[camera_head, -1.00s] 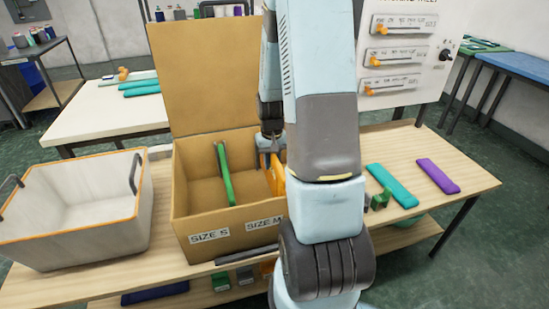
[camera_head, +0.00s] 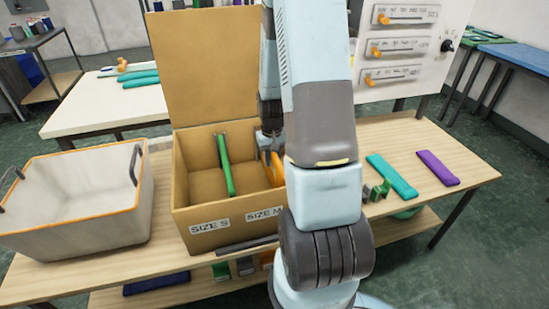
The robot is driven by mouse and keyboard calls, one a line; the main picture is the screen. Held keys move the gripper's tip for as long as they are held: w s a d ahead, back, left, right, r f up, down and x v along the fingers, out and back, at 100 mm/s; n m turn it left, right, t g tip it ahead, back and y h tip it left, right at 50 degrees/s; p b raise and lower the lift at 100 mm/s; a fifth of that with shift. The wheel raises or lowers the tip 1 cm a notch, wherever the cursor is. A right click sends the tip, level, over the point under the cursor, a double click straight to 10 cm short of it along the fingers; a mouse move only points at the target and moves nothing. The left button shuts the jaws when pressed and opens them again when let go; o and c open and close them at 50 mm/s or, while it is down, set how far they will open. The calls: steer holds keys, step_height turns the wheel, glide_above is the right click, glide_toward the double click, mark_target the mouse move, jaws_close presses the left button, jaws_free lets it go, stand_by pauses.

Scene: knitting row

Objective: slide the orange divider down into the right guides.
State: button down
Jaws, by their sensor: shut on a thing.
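The orange divider (camera_head: 274,168) stands upright inside the cardboard box (camera_head: 192,204), in its right part, partly hidden behind my arm. My gripper (camera_head: 270,146) is shut on the divider's upper part, with the fingers mostly hidden by the arm. A green divider (camera_head: 226,165) stands in the box to the left, between the SIZE S label (camera_head: 209,226) and the SIZE M label (camera_head: 264,213). The right guides are hidden, so I cannot tell how the orange divider sits in them.
A white bin (camera_head: 72,234) with an orange rim stands left of the box. Teal (camera_head: 391,176) and purple (camera_head: 437,168) bars lie on the table (camera_head: 455,190) at the right, with small green pieces (camera_head: 378,191) near my arm. The raised box flap (camera_head: 206,65) stands behind.

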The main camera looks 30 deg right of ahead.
steer(key=c, duration=0.8)
jaws_free()
steer(key=shift+c, duration=0.2)
step_height(320, 180, up, 14)
steer(key=shift+f, duration=0.15)
steer(key=s+a+r+n+t, duration=0.1)
steer(key=s+a+r+t, duration=0.1)
steer(key=s+a+r, duration=0.5)
steer(key=s+a+r+n+t, duration=0.2)
steer(key=s+a+r, duration=0.6)
steer(key=r, duration=0.6)
steer(key=shift+s+a+t, duration=0.2)
steer(key=shift+s+t, duration=0.6)
steer(key=shift+s, duration=0.3)
